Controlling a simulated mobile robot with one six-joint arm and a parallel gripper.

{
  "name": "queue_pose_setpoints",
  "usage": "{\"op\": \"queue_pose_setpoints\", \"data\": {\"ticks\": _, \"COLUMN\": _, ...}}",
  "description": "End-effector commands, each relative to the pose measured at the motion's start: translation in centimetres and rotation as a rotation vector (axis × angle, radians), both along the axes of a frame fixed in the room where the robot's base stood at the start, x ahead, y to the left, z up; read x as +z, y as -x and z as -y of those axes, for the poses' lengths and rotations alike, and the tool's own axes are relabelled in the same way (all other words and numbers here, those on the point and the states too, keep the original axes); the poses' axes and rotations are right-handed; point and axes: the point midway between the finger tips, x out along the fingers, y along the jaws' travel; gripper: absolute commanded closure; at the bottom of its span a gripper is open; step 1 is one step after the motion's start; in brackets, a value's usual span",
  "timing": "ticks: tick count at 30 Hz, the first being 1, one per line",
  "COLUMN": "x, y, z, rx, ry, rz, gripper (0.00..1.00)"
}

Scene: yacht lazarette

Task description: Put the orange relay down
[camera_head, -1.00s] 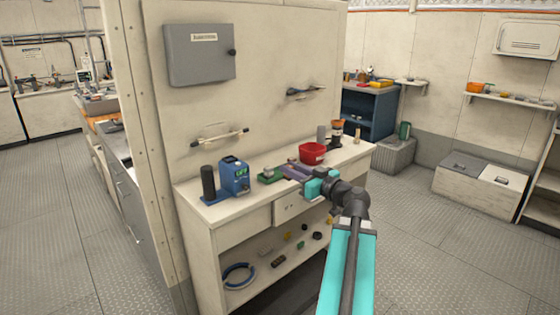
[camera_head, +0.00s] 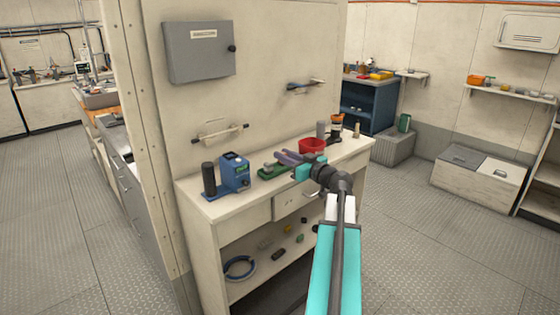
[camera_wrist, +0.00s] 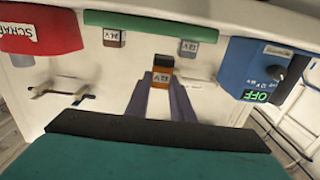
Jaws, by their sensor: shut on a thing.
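The orange relay (camera_wrist: 161,72) has a dark labelled face and sits between the tips of my gripper's purple fingers in the wrist view. My gripper (camera_wrist: 160,82) is shut on it. In the head view my gripper (camera_head: 278,158) is above the workbench, over or beside the green tray (camera_head: 276,173); the relay is too small to make out there. The tray also shows in the wrist view (camera_wrist: 150,20), with two grey labelled relays (camera_wrist: 114,38) (camera_wrist: 188,48) at its edge, apart from the orange one.
A blue device (camera_head: 235,170) with a lit display and a dark cylinder (camera_head: 209,180) stand left on the bench (camera_head: 225,208). A lower shelf holds small parts.

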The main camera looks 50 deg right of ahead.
Motion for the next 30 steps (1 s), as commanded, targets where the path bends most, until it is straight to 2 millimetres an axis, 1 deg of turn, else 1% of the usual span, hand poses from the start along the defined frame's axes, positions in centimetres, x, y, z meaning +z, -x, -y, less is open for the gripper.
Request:
{"op": "queue_pose_setpoints", "data": {"ticks": 1, "x": 0.1, "y": -0.7, "z": 0.6, "rx": 0.000, "ry": 0.000, "rz": 0.000, "gripper": 1.00}}
{"op": "queue_pose_setpoints", "data": {"ticks": 6, "x": -0.1, "y": -2.3, "z": 1.6, "rx": 0.000, "ry": 0.000, "rz": 0.001, "gripper": 1.00}}
{"op": "queue_pose_setpoints", "data": {"ticks": 12, "x": -0.3, "y": -3.5, "z": 2.3, "rx": 0.000, "ry": 0.000, "rz": 0.000, "gripper": 1.00}}
{"op": "queue_pose_setpoints", "data": {"ticks": 25, "x": -0.5, "y": -3.6, "z": 2.4, "rx": 0.000, "ry": 0.000, "rz": 0.000, "gripper": 1.00}}
{"op": "queue_pose_setpoints", "data": {"ticks": 30, "x": -1.4, "y": -3.6, "z": 2.4, "rx": 0.000, "ry": 0.000, "rz": -0.001, "gripper": 1.00}}
